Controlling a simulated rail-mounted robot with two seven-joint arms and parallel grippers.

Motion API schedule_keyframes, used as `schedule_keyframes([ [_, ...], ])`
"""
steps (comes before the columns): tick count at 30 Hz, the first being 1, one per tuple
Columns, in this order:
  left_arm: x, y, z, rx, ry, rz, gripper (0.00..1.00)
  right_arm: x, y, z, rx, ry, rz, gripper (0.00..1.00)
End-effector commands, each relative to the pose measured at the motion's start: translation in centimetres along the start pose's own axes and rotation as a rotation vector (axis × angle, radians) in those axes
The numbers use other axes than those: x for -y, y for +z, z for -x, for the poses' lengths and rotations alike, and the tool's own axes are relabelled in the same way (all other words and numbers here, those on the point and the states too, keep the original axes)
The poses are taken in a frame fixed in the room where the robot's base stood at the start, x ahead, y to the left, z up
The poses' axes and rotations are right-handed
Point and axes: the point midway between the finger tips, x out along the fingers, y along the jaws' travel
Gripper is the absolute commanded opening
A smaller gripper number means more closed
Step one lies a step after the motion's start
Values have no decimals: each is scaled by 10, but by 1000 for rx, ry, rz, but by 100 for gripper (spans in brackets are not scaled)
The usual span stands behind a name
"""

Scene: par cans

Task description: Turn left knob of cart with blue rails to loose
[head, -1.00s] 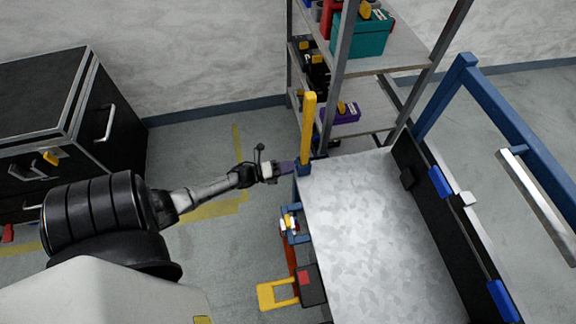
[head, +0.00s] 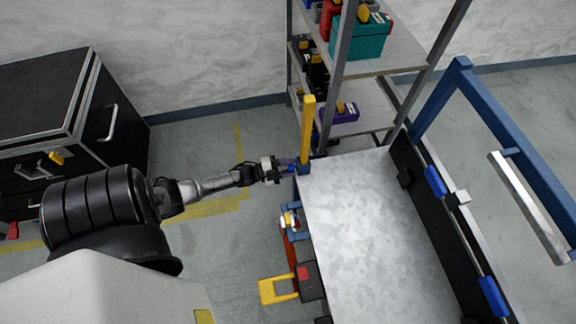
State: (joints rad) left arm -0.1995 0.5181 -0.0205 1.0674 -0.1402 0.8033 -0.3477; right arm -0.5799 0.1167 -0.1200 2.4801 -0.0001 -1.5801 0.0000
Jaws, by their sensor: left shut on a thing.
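The cart with blue rails (head: 515,130) fills the right half of the head view, with a grey metal deck (head: 375,235). A yellow post (head: 308,128) stands at its far left corner. My left gripper (head: 287,168) reaches in from the left to that corner, just below and left of the post's foot. It is shut on a small part there, apparently the left knob, which the fingers mostly hide. The knob's setting cannot be read. My right gripper is not in view.
A shelf rack with a teal box (head: 357,40) and a purple box (head: 340,112) stands behind the cart. A black cabinet (head: 45,105) is at the left. A yellow handle (head: 279,290) juts from the cart's left side. The floor between is clear.

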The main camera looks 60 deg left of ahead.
Motion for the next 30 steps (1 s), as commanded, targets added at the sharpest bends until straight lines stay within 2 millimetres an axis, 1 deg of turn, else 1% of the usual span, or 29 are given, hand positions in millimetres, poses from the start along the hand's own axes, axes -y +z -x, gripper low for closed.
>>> schedule_keyframes([
  [6, 1, 0, 0, 0, 1, 194, 12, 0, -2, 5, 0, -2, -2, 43],
  [15, 0, 0, 0, -1, -1, 408, 12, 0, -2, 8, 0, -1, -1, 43],
  [22, 0, 0, 0, -1, 0, 508, 12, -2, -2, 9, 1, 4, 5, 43],
  [30, 0, 0, 0, -1, 0, 554, 12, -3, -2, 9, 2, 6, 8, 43],
])
